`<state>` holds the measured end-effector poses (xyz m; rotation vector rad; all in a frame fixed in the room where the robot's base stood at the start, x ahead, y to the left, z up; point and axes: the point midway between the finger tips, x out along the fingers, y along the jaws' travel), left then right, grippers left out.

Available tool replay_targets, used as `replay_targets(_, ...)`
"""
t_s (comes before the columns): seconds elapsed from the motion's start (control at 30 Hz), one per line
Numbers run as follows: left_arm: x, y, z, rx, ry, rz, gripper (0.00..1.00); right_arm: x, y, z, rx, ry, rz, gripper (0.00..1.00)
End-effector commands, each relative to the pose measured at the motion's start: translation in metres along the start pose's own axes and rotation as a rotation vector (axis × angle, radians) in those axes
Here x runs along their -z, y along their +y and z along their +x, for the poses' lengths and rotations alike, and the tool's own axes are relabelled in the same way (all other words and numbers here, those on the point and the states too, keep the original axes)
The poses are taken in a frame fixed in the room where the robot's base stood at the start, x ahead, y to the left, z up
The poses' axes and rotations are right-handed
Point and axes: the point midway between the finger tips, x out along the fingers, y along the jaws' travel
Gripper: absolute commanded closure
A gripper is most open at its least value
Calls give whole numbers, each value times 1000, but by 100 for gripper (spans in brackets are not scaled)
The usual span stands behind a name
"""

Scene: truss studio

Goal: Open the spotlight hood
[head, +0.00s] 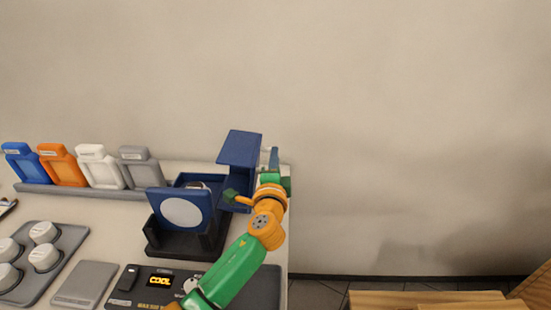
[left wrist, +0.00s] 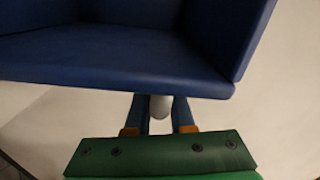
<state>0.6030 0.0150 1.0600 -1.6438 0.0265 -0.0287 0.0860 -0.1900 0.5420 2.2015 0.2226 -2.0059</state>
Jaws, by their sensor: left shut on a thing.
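The dark blue spotlight (head: 180,211) sits in a black tray-like base, with a pale round lens on its front. Its blue hood (head: 240,149) stands raised at the right rear, apart from the lens front. My left gripper (head: 273,158) is at the right side of the hood. In the left wrist view the hood (left wrist: 120,55) fills the upper part, and my left gripper (left wrist: 160,110) is shut on a pale rounded knob (left wrist: 160,105) just below the hood's edge. The knob's attachment to the hood is hidden. My right gripper is not in view.
A grey rack (head: 80,190) with blue, orange, white and grey holders stands at the left rear. The table ends just right of the spotlight.

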Motion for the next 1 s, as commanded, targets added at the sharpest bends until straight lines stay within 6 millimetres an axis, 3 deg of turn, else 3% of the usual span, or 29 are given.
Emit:
replay_targets(0.33, 0, 0, 0, 1, -1, 2, 100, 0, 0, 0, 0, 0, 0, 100)
replay_targets(0.37, 0, 0, 0, 1, -1, 2, 76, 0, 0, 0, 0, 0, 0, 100)
replay_targets(0.47, 0, 0, 0, 1, -1, 2, 50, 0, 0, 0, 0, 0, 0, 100)
replay_targets(0.8, 0, 0, -2, 1, 0, 1, 50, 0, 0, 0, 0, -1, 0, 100)
replay_targets(1.0, 0, 0, -23, 1, 1, -1, 50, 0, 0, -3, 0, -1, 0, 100)
